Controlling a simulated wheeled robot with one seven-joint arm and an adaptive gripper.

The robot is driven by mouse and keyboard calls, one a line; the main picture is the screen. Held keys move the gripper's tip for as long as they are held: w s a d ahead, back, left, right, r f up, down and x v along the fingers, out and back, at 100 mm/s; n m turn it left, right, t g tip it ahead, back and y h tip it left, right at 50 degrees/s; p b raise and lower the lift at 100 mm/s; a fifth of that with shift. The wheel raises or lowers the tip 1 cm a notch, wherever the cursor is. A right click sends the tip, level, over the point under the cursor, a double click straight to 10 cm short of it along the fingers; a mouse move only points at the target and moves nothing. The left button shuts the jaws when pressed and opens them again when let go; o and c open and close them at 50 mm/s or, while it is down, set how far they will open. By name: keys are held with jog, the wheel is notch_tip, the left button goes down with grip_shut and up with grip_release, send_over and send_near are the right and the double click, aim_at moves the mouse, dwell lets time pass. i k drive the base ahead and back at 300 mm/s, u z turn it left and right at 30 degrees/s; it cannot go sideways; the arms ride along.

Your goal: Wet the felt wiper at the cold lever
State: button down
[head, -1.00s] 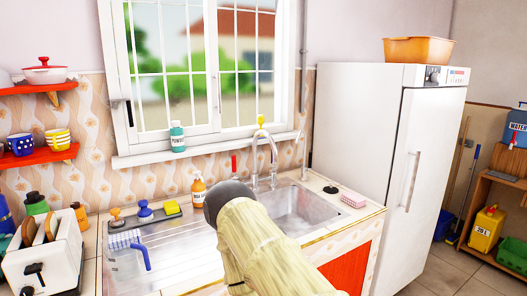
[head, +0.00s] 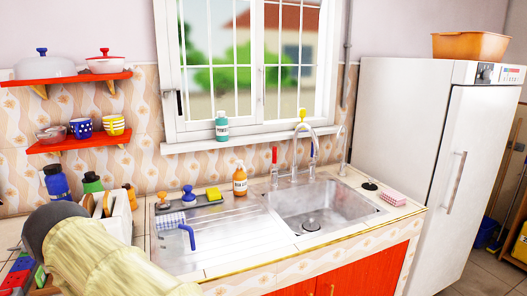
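The steel sink (head: 322,207) has a curved tap (head: 297,150) behind it. A red lever (head: 275,156) stands at the tap's left, and a small blue part (head: 312,150), perhaps the cold lever, shows at its right. I cannot tell for sure which thing is the felt wiper. A blue bent handle (head: 188,236) and a blue-checked piece (head: 170,221) lie on the drainboard, touching or overlapping. My arm's pale sleeve and dark rounded end fill the lower left, left of the drainboard. My gripper is not in view.
A caddy (head: 205,203) behind the drainboard holds knobbed brushes and a yellow-green sponge (head: 213,194). An orange soap bottle (head: 240,179) stands beside it. A pink sponge (head: 392,198) lies right. The sink bowl looks empty.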

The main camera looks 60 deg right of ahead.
aim_at(312, 162)
jog(key=u, duration=0.1)
jog(key=k, duration=1.6)
jog(key=z, duration=1.9)
jog(key=i, duration=1.2)
jog(key=u, duration=0.15)
